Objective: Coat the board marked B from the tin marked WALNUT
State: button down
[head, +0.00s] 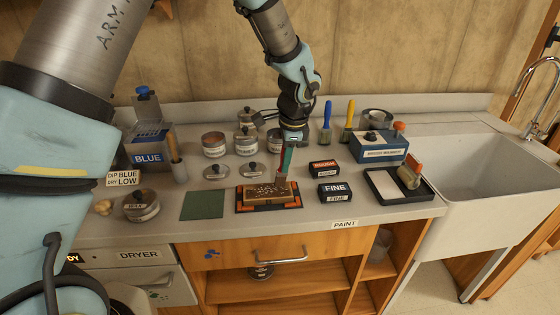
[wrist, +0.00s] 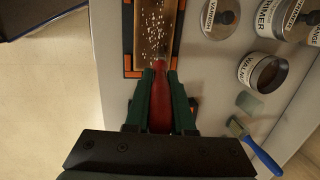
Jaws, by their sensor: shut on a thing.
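My gripper (head: 287,158) is shut on a red-handled brush (head: 281,175). In the wrist view its fingers (wrist: 160,80) close around the red handle (wrist: 160,104). The brush points down over a brown board (head: 262,194) with pale specks on top; whether the bristles touch it is unclear. The board lies in a black frame with orange corners (head: 241,208), and also shows in the wrist view (wrist: 153,40). I cannot read a letter on it. The open tin marked WALNUT (wrist: 263,73) shows brown contents in the wrist view; in the head view the arm partly hides it.
Other tins (head: 214,145) and loose lids (head: 216,171) stand behind and left. A green pad (head: 203,204) lies left. A sink (head: 490,170) is far right.

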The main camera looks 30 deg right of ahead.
jog(key=d, duration=0.1)
jog(key=s+d, duration=0.1)
jog(key=d, duration=0.1)
jog(key=shift+s, duration=0.25)
dwell(0.4)
jog(key=shift+r+p, duration=0.3)
jog(key=shift+r, duration=0.05)
notch_tip(320, 180, up, 7)
jog(key=shift+p, duration=0.35)
dwell(0.4)
